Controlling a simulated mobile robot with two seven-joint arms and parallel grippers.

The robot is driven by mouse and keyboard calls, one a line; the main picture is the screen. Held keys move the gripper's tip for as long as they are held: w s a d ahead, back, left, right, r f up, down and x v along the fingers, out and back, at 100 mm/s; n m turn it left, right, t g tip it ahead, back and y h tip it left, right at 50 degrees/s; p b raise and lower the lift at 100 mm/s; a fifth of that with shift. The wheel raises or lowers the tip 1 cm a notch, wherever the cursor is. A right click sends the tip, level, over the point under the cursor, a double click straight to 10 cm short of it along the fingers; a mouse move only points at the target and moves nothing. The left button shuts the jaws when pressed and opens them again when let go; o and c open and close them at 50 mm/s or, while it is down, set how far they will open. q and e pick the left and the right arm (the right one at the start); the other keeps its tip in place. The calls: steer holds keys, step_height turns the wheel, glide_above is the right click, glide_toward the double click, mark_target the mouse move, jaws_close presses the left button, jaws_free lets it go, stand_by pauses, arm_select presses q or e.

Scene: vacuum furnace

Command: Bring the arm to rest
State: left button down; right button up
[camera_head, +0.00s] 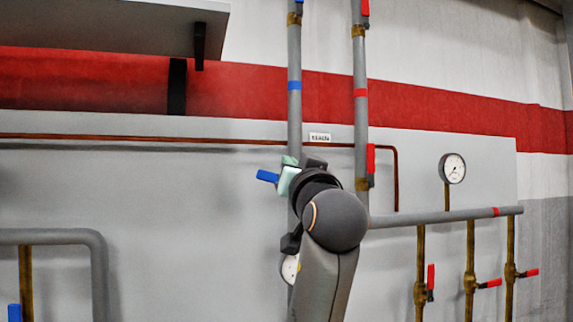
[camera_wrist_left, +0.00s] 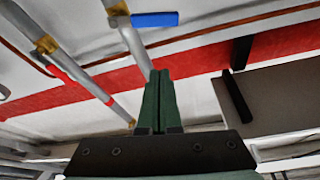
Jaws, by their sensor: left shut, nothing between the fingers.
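My left gripper (camera_head: 287,178) is raised in front of the grey wall panel, close to the left vertical pipe (camera_head: 294,110). My dark grey arm reaches up to it from the bottom of the head view and hides part of the pipe. In the left wrist view, its green fingers (camera_wrist_left: 160,78) are pressed together with nothing between them. A blue valve handle (camera_head: 267,176) shows just left of the gripper. In the left wrist view, a blue handle (camera_wrist_left: 155,19) is beyond the fingertips, with a gap between. My right gripper is in neither view.
A second vertical pipe (camera_head: 360,100) with a red handle (camera_head: 371,160) stands close to the right. A horizontal pipe (camera_head: 440,217), a gauge (camera_head: 452,168) and several red-handled valves are farther right. A grey shelf (camera_head: 120,25) juts out at upper left.

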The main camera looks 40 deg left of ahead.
arm_select(q)
steer(key=shift+s+d+f, duration=0.2)
steer(key=shift+s+d, duration=0.1)
steer(key=shift+d, duration=0.05)
stand_by(0.3)
